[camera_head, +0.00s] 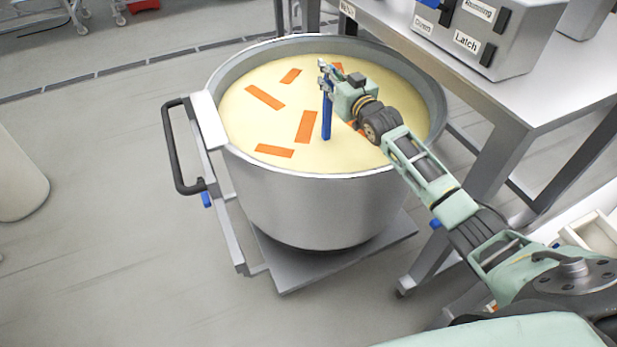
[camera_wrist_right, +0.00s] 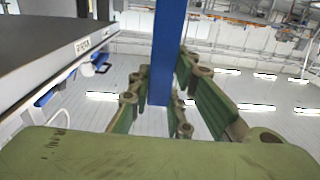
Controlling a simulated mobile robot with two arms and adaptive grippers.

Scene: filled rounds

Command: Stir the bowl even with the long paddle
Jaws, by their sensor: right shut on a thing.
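A large steel bowl (camera_head: 310,210) stands on a low cart, filled with a pale yellow mix (camera_head: 245,125). Several flat orange strips (camera_head: 306,127) lie spread on the mix, partly hidden by my arm at the right. The blue paddle (camera_head: 326,118) stands upright in the mix; its lower end is hidden below the surface. My right gripper (camera_head: 325,78) is shut on the paddle's upper part, above the bowl. In the right wrist view the blue shaft (camera_wrist_right: 167,50) runs between the gripper's fingers (camera_wrist_right: 160,95). My left gripper is not in view.
The cart has a black handle (camera_head: 178,150) at its left and a grey base plate (camera_head: 330,262). A white table (camera_head: 530,90) with a metal control box (camera_head: 483,42) stands close at the right.

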